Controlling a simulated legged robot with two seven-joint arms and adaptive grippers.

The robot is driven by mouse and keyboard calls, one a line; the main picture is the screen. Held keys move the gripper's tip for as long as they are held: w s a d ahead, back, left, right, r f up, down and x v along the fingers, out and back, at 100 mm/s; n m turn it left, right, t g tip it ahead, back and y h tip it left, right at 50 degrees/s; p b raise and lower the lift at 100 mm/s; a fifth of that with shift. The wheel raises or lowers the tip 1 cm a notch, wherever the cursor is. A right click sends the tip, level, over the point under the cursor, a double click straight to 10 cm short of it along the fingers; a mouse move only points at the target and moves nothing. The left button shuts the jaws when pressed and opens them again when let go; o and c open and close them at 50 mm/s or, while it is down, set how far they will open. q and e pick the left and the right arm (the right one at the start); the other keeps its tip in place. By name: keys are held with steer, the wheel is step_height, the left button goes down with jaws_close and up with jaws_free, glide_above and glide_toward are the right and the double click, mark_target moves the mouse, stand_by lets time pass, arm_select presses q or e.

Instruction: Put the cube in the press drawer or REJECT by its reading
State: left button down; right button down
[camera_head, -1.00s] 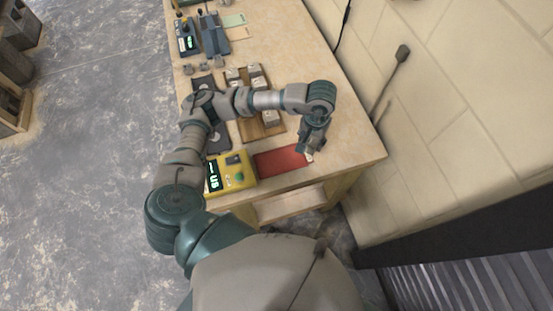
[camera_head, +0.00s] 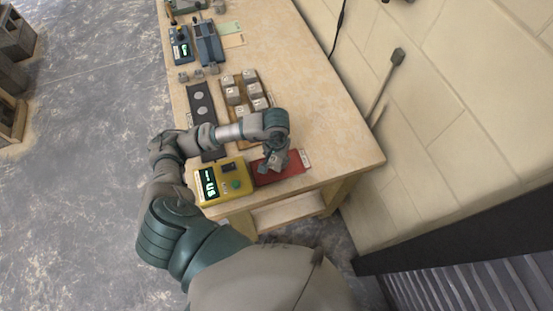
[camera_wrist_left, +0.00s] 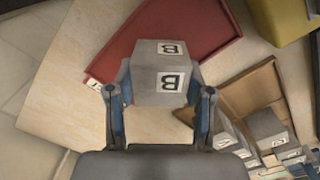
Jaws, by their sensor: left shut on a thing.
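My left gripper (camera_head: 275,163) is shut on a grey cube (camera_wrist_left: 160,80) with black B labels on two faces that show in the left wrist view. The cube is in front of the red tray (camera_head: 292,172), which also shows behind it in the wrist view (camera_wrist_left: 215,30); whether they touch is unclear. A yellow instrument (camera_head: 220,183) with a green button stands left of the tray. Its green display (camera_head: 208,183) seems to read U5, though the characters are small. I cannot tell which part is the press drawer. My right gripper is out of view.
A wooden tray (camera_head: 234,119) with several grey cubes lies behind the red tray. A dark strip (camera_head: 203,117) with pale discs lies left of it. Blue devices (camera_head: 208,43) stand farther back. The table's right side is clear, with a wall beyond.

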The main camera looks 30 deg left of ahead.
arm_select(q)
steer(key=shift+f, duration=0.5)
steer(key=shift+d, duration=0.25)
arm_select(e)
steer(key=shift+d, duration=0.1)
arm_select(q)
steer(key=shift+d, duration=0.15)
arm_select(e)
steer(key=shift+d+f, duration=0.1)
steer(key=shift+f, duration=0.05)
arm_select(q)
steer(key=c, duration=0.7)
jaws_free()
steer(key=shift+o, duration=1.3)
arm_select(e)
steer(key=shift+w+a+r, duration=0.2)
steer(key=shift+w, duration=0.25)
arm_select(q)
steer(key=shift+a, duration=0.25)
